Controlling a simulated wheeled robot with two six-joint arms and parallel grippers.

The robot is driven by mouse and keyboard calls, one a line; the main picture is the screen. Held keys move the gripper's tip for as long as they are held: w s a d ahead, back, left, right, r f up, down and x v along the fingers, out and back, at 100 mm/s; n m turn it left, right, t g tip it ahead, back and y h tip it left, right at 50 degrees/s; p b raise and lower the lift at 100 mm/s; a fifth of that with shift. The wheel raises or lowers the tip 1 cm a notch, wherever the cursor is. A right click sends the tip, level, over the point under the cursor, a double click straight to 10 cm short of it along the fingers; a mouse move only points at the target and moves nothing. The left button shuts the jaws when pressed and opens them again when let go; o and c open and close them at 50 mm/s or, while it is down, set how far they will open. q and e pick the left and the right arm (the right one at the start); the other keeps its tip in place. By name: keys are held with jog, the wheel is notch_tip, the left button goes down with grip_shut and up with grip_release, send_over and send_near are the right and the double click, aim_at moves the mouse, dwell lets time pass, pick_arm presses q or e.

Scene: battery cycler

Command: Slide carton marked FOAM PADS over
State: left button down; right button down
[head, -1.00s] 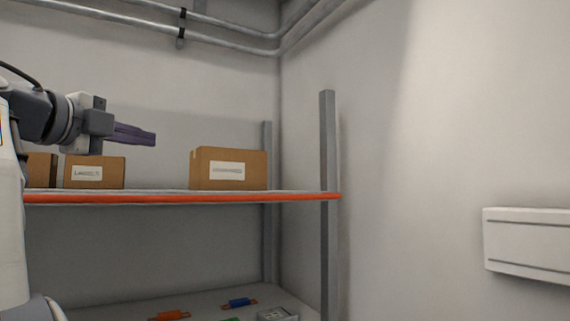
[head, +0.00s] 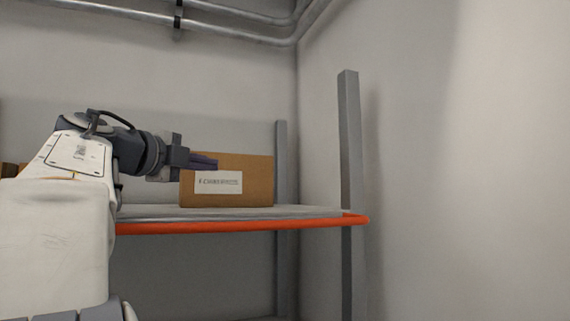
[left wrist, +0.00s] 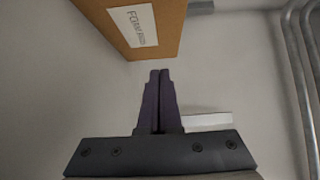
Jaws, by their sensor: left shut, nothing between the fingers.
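The brown carton (head: 258,170) stands upright on the upper shelf (head: 310,212), left of the shelf's right end. Its white label starts with F; the rest is hard to read in the head view. In the left wrist view the carton (left wrist: 168,22) is at the top, and its label looks like FOAM PADS. My left gripper (head: 214,164) is shut and empty. Its fingers overlap the carton's upper left part in the head view. In the wrist view the fingertips (left wrist: 159,73) are just below the carton's edge. I cannot tell whether they touch it. My right gripper is not in view.
The shelf has an orange front rail (head: 240,226). A grey post (head: 349,150) stands at its front right corner. Bare shelf lies between the carton and that end. Part of another brown box (head: 9,170) shows at the far left. Pipes (head: 235,37) run along the wall above.

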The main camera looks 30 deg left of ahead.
aim_at(224, 181)
pick_arm(q)
jog(key=w, duration=0.1)
jog(key=w+p, duration=0.1)
jog(key=w, duration=0.1)
jog(key=shift+w+d+r, duration=0.1)
jog(key=shift+w+r, duration=0.2)
jog(key=shift+w, duration=0.1)
jog(key=w+a+p, duration=0.2)
jog(key=shift+w+a+f, duration=0.1)
jog(key=shift+w+a, duration=0.15)
jog(key=shift+w, duration=0.1)
jog(key=shift+w+a+f, duration=0.15)
jog(key=shift+w+a, duration=0.15)
jog(key=shift+w, duration=0.05)
jog(key=shift+p, duration=0.3)
